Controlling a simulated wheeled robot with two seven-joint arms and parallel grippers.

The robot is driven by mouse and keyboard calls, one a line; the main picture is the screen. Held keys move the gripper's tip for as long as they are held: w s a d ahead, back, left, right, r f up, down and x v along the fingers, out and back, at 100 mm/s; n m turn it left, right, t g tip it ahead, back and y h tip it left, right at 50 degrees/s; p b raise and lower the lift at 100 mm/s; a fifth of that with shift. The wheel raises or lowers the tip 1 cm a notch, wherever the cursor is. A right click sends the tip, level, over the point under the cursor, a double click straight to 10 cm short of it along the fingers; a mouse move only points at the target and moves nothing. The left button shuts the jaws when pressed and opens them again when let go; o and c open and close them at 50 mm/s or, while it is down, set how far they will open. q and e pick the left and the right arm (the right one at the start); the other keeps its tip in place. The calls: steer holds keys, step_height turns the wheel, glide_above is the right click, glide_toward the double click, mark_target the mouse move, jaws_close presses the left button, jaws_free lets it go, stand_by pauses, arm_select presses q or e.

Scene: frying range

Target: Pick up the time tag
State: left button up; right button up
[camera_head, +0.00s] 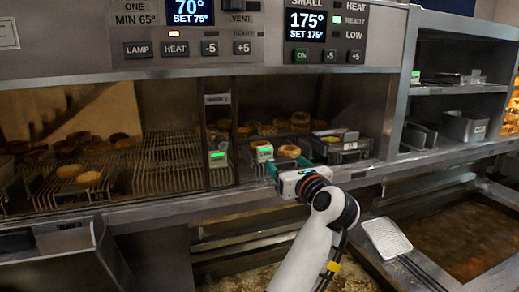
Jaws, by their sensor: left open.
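A small white time tag with a green display (264,153) stands at the front edge of the warm shelf, in the middle of the view. My left gripper (287,166) is open, with its teal fingers pointing into the shelf. Its left fingertip is close to this tag's lower edge; I cannot tell whether they touch. No tag shows clearly between the fingers. A third green-lit tag (415,77) is on the upper right shelf. My right gripper is not in view.
Wire racks (165,165) with several round fried items fill the shelf on the left. A ring-shaped item (289,151) lies just behind my left gripper. A metal tray (342,150) stands to its right.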

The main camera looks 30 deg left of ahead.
arm_select(q)
steer(key=p, duration=0.3)
glide_toward(266, 148)
steer(key=x, duration=0.2)
steer(key=shift+w+a+r, duration=0.25)
steer(key=shift+w+a, duration=0.3)
steer(key=shift+w, duration=0.1)
steer(key=p+x, duration=0.3)
steer(key=x, duration=0.1)
steer(key=shift+a, duration=0.2)
steer(key=shift+w+a+f, duration=0.15)
steer(key=shift+a+f, duration=0.1)
steer(key=shift+a, duration=0.05)
steer(key=shift+d, duration=0.1)
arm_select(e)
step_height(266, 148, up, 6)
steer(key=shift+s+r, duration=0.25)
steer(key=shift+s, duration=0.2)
arm_select(q)
steer(key=shift+c, duration=0.3)
steer(key=c, duration=1)
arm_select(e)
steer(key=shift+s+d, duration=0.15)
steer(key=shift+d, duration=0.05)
